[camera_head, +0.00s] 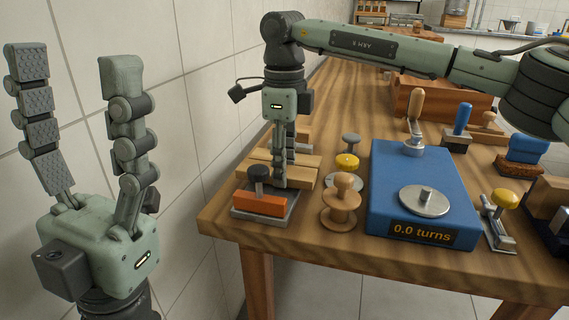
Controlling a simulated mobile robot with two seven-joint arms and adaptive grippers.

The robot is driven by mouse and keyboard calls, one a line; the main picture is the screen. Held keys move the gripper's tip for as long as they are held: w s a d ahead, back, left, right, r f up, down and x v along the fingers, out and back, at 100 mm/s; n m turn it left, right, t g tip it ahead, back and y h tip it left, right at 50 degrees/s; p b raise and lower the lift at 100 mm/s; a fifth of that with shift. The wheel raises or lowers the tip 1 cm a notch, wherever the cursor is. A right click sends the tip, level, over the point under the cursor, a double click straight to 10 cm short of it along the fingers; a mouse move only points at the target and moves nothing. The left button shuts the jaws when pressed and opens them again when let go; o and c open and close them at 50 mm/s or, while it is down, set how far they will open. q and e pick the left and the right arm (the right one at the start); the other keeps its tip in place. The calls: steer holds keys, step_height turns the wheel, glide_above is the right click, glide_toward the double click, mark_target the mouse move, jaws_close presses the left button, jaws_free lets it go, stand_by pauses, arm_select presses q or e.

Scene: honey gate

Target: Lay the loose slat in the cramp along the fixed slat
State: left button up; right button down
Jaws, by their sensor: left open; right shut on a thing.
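The cramp (264,206) sits at the table's near left corner, with a grey base, an orange jaw and a black knob. Pale wooden slats lie just behind the orange jaw. The nearer slat (258,171) runs left to right under my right gripper (281,184); another pale strip (304,161) lies behind it. I cannot tell surely which is the fixed slat and which the loose one. My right gripper points down and is shut on a slat, its fingertips partly hiding it. My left gripper (75,55) is open and empty, pointing up beside the wall, left of the table.
A wooden knobbed piece (342,205) and a yellow-topped piece (347,163) stand right of the cramp. A blue box (383,210) reading "0.0 turns" is further right. Stamps and a brush crowd the right side. A tiled wall (200,120) is at left.

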steer(key=shift+f, duration=0.5)
steer(key=c, duration=0.8)
jaws_free()
steer(key=shift+c, duration=0.2)
step_height(320, 180, up, 12)
